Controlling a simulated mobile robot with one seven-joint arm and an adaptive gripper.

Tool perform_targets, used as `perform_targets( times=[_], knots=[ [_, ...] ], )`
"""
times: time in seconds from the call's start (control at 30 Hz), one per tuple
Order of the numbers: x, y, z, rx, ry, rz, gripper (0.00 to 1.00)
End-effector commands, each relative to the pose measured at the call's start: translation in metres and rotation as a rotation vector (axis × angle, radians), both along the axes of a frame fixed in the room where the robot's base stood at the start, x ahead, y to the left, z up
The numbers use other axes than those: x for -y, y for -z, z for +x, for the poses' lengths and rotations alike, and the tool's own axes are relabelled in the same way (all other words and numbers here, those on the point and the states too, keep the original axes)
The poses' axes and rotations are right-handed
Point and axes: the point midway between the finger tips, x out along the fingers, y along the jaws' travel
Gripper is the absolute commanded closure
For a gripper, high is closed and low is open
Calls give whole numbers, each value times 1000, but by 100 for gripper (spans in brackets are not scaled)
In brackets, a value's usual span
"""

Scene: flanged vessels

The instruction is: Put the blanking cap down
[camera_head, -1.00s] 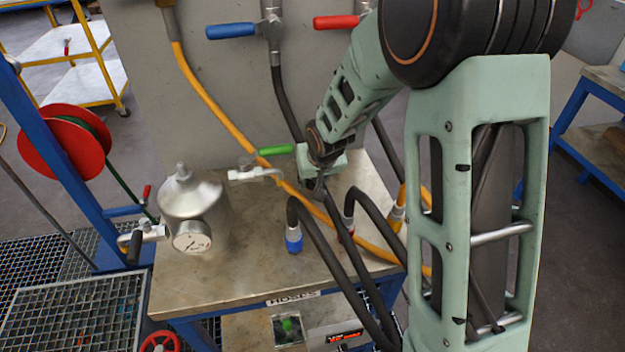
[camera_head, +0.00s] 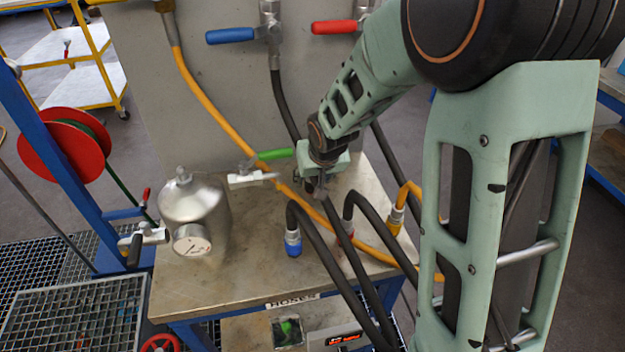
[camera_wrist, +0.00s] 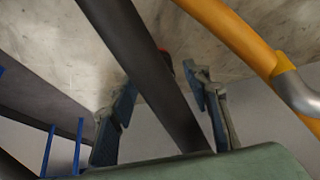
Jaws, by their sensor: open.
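My gripper (camera_head: 318,188) is low over the back middle of the metal bench (camera_head: 240,283). In the wrist view my gripper (camera_wrist: 162,88) shows two dark fingers spread apart. A black hose (camera_wrist: 140,55) passes across the gap between them, and the fingers look clear of it. A small red part (camera_wrist: 166,62) shows behind the hose; I cannot tell what it is. I cannot make out a blanking cap in either view. The area right under the gripper is partly hidden by my wrist and the hoses.
A silver vessel with a gauge (camera_head: 195,215) stands at the bench's left. The blue-ended hose (camera_head: 292,243), other black hoses and a yellow hose (camera_head: 225,125) crowd the right. The bench front left is clear.

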Motion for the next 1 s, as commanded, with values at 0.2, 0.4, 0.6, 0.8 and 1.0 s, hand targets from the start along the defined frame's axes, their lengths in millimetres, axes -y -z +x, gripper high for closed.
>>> perform_targets(
  times=[0.2,0.4,0.6,0.8,1.0],
  knots=[
    [5,-41,-21,4,2,1,56],
    [7,-65,-35,2,1,0,56],
    [8,-74,-41,1,0,0,56],
    [8,-75,-42,0,0,0,56],
    [8,-74,-42,0,0,0,56]
  ],
)
